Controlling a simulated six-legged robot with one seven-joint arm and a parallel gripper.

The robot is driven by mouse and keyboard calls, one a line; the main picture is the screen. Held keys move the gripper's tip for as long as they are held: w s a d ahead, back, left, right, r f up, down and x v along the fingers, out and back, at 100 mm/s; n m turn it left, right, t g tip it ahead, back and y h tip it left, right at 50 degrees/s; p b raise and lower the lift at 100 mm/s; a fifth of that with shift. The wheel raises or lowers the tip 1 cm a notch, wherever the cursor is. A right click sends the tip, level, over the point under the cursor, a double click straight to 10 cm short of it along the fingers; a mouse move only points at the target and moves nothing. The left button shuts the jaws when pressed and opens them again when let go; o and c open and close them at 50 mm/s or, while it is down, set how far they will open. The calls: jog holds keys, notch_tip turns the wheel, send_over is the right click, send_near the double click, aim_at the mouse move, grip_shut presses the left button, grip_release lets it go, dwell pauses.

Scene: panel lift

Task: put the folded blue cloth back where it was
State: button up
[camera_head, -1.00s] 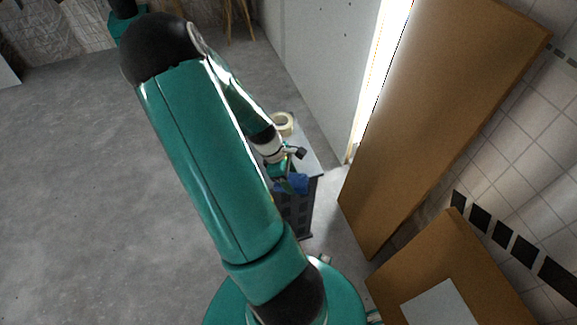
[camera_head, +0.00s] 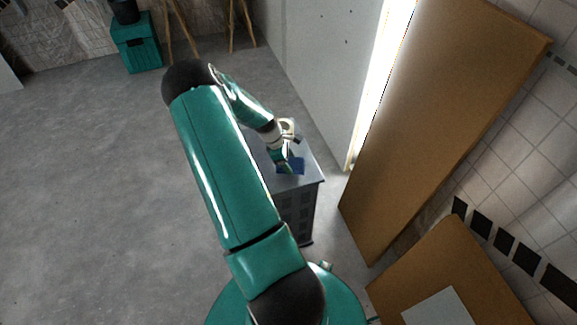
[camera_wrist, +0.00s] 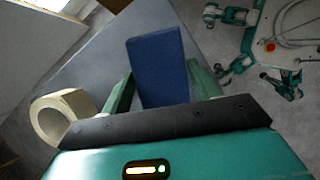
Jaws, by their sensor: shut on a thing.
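The folded blue cloth (camera_head: 297,166) is at the grey top of a dark crate-like stand (camera_head: 306,186); I cannot tell whether it touches the top. My gripper (camera_head: 287,167) is over the stand, pointing down at the cloth. In the wrist view the cloth (camera_wrist: 158,62) shows as a flat blue rectangle between the two green fingers of my gripper (camera_wrist: 161,88), which is shut on it. The cloth's near end is hidden behind the gripper's dark front plate.
A cream tape roll (camera_head: 288,125) stands at the far end of the stand's top; it also shows left of my gripper in the wrist view (camera_wrist: 62,116). A large brown panel (camera_head: 440,110) leans at the right. Open grey floor (camera_head: 90,180) lies left.

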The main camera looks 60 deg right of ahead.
jog(key=shift+w+d+f, duration=0.1)
jog(key=shift+d+f, duration=0.05)
jog(key=shift+f, duration=0.1)
notch_tip(320, 180, down, 4)
jog(key=shift+d+r, duration=0.1)
jog(key=shift+r, duration=0.15)
jog(key=o, duration=0.9)
jog(key=shift+w, duration=0.1)
jog(key=v, duration=1.2)
jog(key=shift+r, duration=0.1)
jog(key=shift+w, duration=0.15)
